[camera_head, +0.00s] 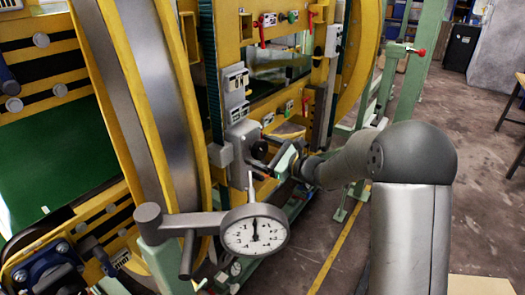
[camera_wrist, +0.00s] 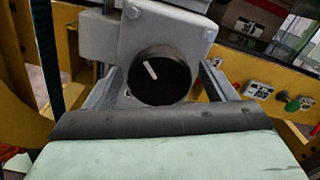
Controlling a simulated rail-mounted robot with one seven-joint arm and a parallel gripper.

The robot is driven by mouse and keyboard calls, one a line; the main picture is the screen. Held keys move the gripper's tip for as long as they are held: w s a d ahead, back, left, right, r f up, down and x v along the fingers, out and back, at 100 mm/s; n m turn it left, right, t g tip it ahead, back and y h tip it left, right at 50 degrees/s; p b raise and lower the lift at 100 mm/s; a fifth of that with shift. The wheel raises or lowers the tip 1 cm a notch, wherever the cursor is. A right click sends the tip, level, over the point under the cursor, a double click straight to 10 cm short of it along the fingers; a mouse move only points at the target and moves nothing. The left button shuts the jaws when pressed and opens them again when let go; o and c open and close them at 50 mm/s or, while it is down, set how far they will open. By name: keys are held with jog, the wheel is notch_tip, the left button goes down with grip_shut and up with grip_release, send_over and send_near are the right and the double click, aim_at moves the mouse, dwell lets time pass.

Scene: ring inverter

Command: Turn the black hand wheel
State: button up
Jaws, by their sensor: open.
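The black hand wheel (camera_wrist: 160,76) is a round black knob with a white line on its face, mounted on a grey box (camera_wrist: 130,35). In the wrist view its white line slants from upper left to lower right. My gripper (camera_wrist: 161,68) is open, with one finger to the left and one to the right of the wheel. Whether either finger touches the wheel cannot be told. In the head view my gripper (camera_head: 258,165) is close to the grey box, and the wheel (camera_head: 260,148) is small and partly hidden by the fingers.
A dial gauge (camera_head: 254,231) on a grey arm stands in the foreground. Yellow curved ring frames (camera_head: 115,70) rise at left. Small red and green levers (camera_wrist: 292,106) sit on the yellow panel right of the wheel. The floor at right (camera_head: 470,160) is mostly clear.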

jog(key=c, duration=1)
jog(key=shift+m, duration=0.4)
jog(key=m+p, duration=0.4)
jog(key=m, duration=0.1)
jog(key=shift+r, duration=0.15)
jog(key=m+p, duration=0.3)
jog(key=m, duration=0.1)
jog(key=shift+m+p, duration=0.7)
jog(key=shift+s+f, duration=0.1)
jog(key=shift+f, duration=0.1)
